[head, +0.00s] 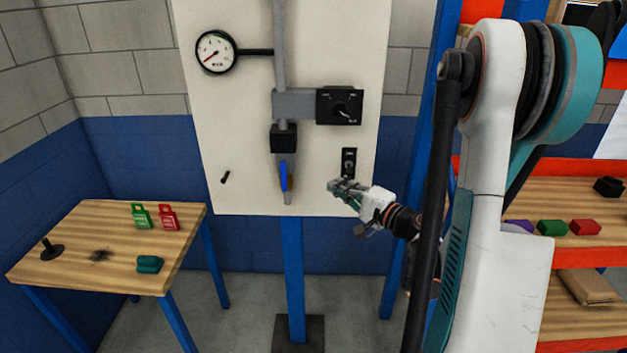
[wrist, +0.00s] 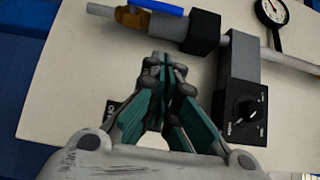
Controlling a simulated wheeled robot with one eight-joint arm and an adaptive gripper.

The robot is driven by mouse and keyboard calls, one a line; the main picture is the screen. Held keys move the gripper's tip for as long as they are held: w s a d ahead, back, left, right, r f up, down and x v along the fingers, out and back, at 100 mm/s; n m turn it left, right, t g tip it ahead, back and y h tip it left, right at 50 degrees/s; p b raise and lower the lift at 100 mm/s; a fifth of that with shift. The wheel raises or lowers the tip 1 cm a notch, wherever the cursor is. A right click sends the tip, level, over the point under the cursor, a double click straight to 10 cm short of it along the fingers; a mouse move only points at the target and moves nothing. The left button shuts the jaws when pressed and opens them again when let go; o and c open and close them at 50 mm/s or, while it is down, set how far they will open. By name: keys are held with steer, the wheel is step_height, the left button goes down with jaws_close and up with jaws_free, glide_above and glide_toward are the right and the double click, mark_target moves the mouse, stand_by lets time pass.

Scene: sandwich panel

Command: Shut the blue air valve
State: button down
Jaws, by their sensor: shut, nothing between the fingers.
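The blue air valve handle (head: 283,177) is on the lower end of the grey vertical pipe (head: 280,45) on the cream panel. The handle lies along the pipe, its length pointing the same way. In the wrist view the blue handle (wrist: 157,7) shows at the top edge, partly cut off, beside a brass-coloured valve body (wrist: 131,18). My gripper (head: 334,185) is right of the handle in the head view, apart from it, in front of the panel's lower right. In the wrist view my gripper's fingers (wrist: 160,60) are together and empty, below the valve.
A black rotary switch (head: 339,106) and a small black control plate (head: 349,162) are right of the pipe. A gauge (head: 216,51) and a black peg (head: 225,177) are left. A wooden table (head: 75,235) holds green (head: 141,216) and red tags (head: 168,217).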

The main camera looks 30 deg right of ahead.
glide_toward(284, 175)
steer(key=w+d+r, duration=0.1)
steer(key=w+d, duration=0.3)
steer(key=d, duration=0.1)
steer(key=w+a, duration=0.1)
steer(key=w+a+b, duration=0.1)
steer(key=shift+w+a, duration=0.15)
steer(key=shift+a, duration=0.2)
steer(key=shift+w+a, duration=0.25)
steer(key=shift+a, duration=0.05)
steer(key=shift+w+a+r+n+g+p, duration=0.25)
steer(key=shift+a+r+n+g+p, duration=0.1)
steer(key=shift+r+n+g+p, duration=0.1)
steer(key=shift+w+a+r, duration=0.1)
steer(key=shift+w+a, duration=0.15)
steer(key=shift+a, duration=0.15)
